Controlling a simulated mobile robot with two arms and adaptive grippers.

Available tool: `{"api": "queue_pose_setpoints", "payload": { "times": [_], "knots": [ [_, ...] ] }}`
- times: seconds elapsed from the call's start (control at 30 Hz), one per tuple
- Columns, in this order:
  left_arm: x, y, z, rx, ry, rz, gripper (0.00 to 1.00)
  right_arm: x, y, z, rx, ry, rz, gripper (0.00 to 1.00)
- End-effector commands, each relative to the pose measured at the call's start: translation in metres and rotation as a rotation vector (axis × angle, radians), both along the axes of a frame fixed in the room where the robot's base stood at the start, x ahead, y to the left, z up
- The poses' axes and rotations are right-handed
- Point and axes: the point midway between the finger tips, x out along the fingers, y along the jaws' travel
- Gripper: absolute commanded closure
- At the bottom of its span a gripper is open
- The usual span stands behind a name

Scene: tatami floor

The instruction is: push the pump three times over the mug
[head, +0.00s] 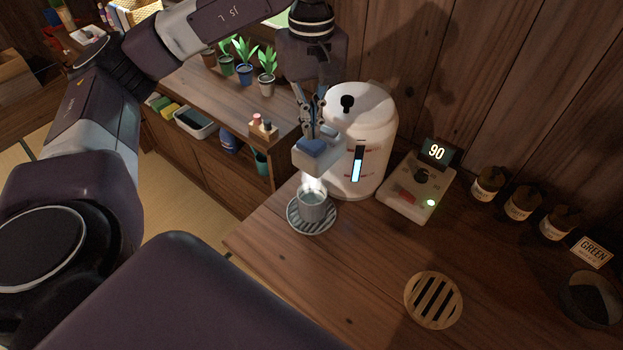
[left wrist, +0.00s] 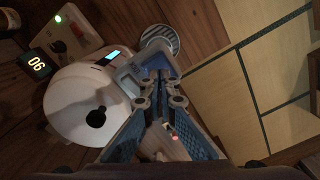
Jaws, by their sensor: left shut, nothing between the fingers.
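The white pump dispenser (head: 362,140) stands on the counter with a lit blue level gauge. Its blue push pad (head: 312,147) sits on a white spout that juts out over the grey mug (head: 312,206). The mug is upright on a round striped tray (head: 297,226), with pale steam or vapour between spout and mug. My left gripper (head: 310,133) points down, shut and empty, its tips right at the pad; I cannot tell whether they touch. In the left wrist view the fingers (left wrist: 160,78) hide part of the pad. My right gripper is not in view.
A control box (head: 418,190) with a display reading 90 stands right of the dispenser. Several jars (head: 487,187) line the wall. A round slatted coaster (head: 433,300) lies on the front counter. Potted plants (head: 267,82) stand on the shelf behind left. The middle counter is clear.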

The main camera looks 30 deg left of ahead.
Motion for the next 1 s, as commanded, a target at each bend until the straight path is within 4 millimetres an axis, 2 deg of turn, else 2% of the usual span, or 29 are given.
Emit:
{"api": "queue_pose_setpoints", "payload": {
  "times": [0.37,1.0],
  "knots": [
    [0.0,0.0,-0.001,-0.001,-0.001,0.0,1.0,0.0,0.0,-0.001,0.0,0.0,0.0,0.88],
    [0.0,0.0,-0.02,-0.001,-0.001,0.0,1.0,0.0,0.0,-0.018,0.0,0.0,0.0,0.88]
  ]
}}
